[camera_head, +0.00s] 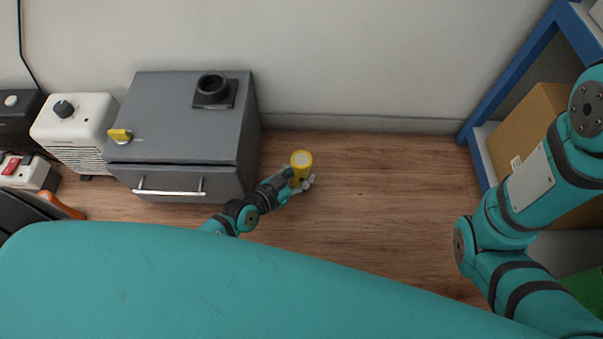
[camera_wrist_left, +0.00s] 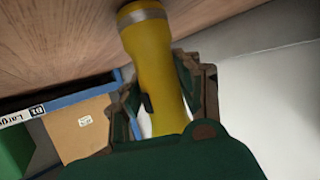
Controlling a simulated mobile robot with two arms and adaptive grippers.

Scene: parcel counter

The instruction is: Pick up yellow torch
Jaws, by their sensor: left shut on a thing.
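The yellow torch (camera_head: 301,161) shows in the head view right of the grey cabinet, with its pale round end facing up toward the camera. My left gripper (camera_head: 301,182) is shut on it. In the left wrist view the torch (camera_wrist_left: 158,62) stands between the fingers of the left gripper (camera_wrist_left: 165,90), with a grey band at its far end. The fingers hide part of its sides. Whether it touches the floor is unclear. My right arm shows at the right of the head view, but its gripper is outside the picture.
A grey cabinet (camera_head: 180,115) with a silver handle and yellow knob stands left of the torch. A white heater-like box (camera_head: 75,128) stands farther left. A blue-framed shelf (camera_head: 512,75) holds a cardboard box (camera_head: 530,125) at the right. The wooden floor (camera_head: 390,180) between is clear.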

